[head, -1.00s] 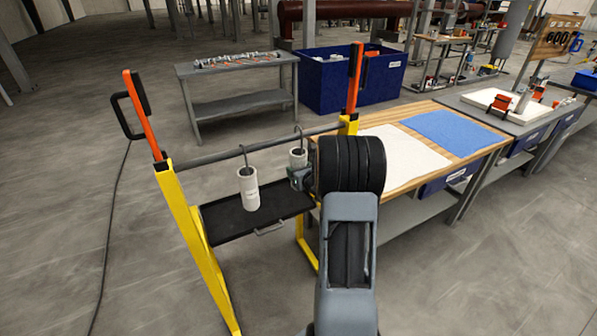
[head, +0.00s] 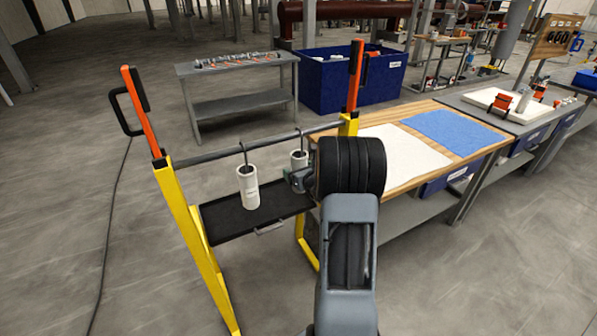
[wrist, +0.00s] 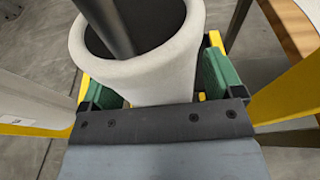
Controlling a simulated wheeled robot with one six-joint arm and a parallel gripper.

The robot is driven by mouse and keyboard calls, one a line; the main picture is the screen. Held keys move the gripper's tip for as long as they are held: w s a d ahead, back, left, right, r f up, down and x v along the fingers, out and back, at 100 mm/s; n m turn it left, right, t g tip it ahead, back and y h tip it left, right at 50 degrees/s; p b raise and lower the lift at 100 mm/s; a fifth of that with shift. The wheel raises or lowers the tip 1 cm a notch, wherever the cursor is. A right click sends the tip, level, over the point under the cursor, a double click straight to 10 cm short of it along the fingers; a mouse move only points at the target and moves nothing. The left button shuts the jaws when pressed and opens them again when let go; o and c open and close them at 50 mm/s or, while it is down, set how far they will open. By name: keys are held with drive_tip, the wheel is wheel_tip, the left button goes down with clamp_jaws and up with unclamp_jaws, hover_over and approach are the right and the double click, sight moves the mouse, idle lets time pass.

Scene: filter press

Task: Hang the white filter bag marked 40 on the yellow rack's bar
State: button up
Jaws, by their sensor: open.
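Two white filter bags hang by hooks from the bar (head: 220,153) of the yellow rack (head: 183,225). The left bag (head: 248,188) is in the open; the right bag (head: 299,160) is close to my gripper (head: 297,181). In the wrist view the near bag (wrist: 165,82) stands upright between the green fingers of my gripper (wrist: 158,88), with a dark rod over its open mouth. The fingers are open, one on each side of it. The other bag (wrist: 30,98) shows at the left edge. I cannot read any number on the bags.
A black tray (head: 225,222) sits on the rack below the bags. Orange uprights (head: 355,75) stand at both bar ends. A wooden table (head: 400,160) with white and blue mats is at right. A grey bench (head: 240,100) and blue bin (head: 350,85) stand behind.

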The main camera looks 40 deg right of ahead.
drive_tip(key=v, duration=1.4)
drive_tip(key=s+a+f+n+g+y, duration=0.1)
drive_tip(key=s+a+n+g+y, duration=0.3)
drive_tip(key=a+n, duration=0.55)
drive_tip(key=s+a+f+n+g+y, duration=0.2)
drive_tip(key=a+n+g+y, duration=0.4)
drive_tip(key=n, duration=0.6)
drive_tip(key=s+a+r+n+h+p, duration=0.1)
drive_tip(key=s+a+r+n+h, duration=0.2)
drive_tip(key=n, duration=0.5)
drive_tip(key=s+a+r+n+g+h+p, duration=0.1)
drive_tip(key=a+r+n+h, duration=0.3)
drive_tip(key=n, duration=0.4)
drive_tip(key=s+a+r, duration=0.1)
drive_tip(key=a, duration=0.1)
drive_tip(key=shift+s+a+r+h, duration=0.25)
drive_tip(key=shift+s+a+h, duration=0.15)
drive_tip(key=shift+d, duration=0.1)
